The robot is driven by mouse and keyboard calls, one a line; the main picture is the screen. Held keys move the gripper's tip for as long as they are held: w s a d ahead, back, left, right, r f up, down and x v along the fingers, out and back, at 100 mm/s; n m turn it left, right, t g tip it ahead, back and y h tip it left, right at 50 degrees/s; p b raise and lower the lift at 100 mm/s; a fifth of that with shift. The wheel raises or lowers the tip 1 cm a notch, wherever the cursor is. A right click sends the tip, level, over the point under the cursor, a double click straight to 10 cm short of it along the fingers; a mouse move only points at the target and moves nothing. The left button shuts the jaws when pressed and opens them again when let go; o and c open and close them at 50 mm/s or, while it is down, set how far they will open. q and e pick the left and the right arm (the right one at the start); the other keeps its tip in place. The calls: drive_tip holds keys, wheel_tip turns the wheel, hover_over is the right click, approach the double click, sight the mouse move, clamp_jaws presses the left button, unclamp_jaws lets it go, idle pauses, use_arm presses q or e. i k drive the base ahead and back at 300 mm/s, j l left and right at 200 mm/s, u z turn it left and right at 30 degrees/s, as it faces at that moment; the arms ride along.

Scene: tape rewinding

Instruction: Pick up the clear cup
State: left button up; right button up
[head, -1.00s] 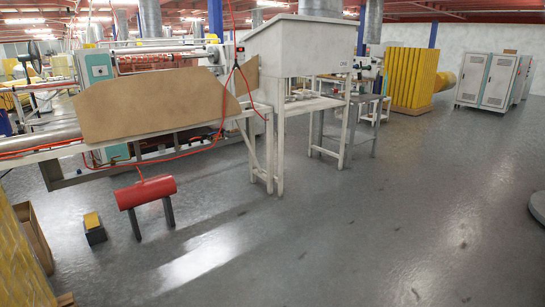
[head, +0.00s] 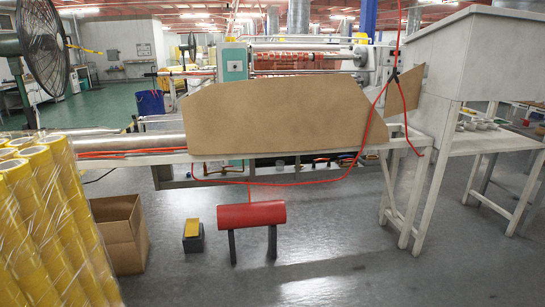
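I cannot make out a clear cup in the head view. Small pale items (head: 478,125), too small to identify, lie on the shelf of the white hooded bench (head: 455,55) at the right. Neither of my grippers shows in this view.
A long machine with a brown board (head: 285,120) on its front crosses the middle. Wrapped yellow rolls (head: 45,215) fill the lower left. The grey floor (head: 340,265) at front right is clear.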

sight(280, 165)
drive_tip(key=i+z, duration=0.1)
drive_tip(key=i, duration=1.55)
